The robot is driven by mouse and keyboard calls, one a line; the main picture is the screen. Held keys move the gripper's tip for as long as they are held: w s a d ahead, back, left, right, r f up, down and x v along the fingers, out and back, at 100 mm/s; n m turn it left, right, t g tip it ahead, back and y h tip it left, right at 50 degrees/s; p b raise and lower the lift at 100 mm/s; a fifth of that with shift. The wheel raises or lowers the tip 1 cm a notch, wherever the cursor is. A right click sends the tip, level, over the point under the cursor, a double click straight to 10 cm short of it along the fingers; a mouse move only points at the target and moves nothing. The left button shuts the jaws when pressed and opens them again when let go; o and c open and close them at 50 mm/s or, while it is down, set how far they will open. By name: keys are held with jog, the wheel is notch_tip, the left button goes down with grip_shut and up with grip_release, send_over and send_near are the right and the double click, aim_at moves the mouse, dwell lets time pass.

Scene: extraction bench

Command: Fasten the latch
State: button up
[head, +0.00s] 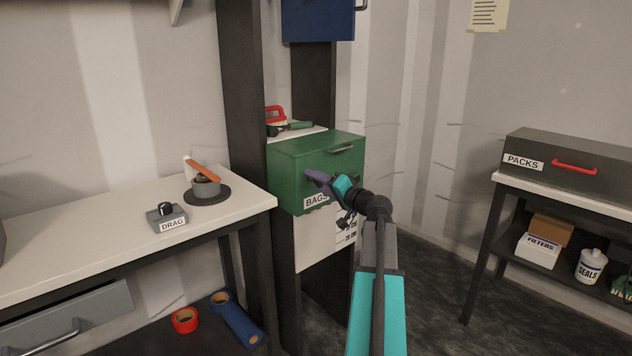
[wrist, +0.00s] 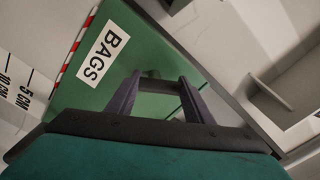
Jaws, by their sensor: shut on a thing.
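A green box (head: 290,168) with a BAGS label stands in the dark frame at the middle of the head view. Its green face (wrist: 135,40) also fills much of the wrist view. My gripper (head: 317,179) is at the front of this box, just above the label. In the wrist view my gripper (wrist: 160,78) has its purple fingers on either side of a short dark bar (wrist: 160,87) and is shut on it. The bar lies against the green face; I cannot tell for certain whether it is the latch. In the head view the fingers hide it.
A bench (head: 110,240) at left holds a DRAG block (head: 167,218) and a grey pot (head: 206,187) with an orange lever. A dark PACKS case (head: 590,170) stands on the right table. A blue panel (head: 318,22) hangs above the green box.

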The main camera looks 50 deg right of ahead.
jog(key=m+p, duration=0.1)
jog(key=m, duration=0.2)
jog(key=shift+d+r+m+p, duration=0.1)
jog(key=shift+r+m+p, duration=0.2)
jog(key=shift+m+p, duration=0.1)
jog(key=shift+d+m+p, duration=0.15)
jog(key=shift+m+p, duration=0.6)
jog(key=shift+m, duration=0.65)
jog(key=o, duration=1.1)
jog(key=shift+f, duration=0.1)
jog(key=shift+c, duration=0.2)
jog(key=s+a, duration=0.1)
jog(key=s, duration=1.2)
jog(key=shift+s, duration=0.35)
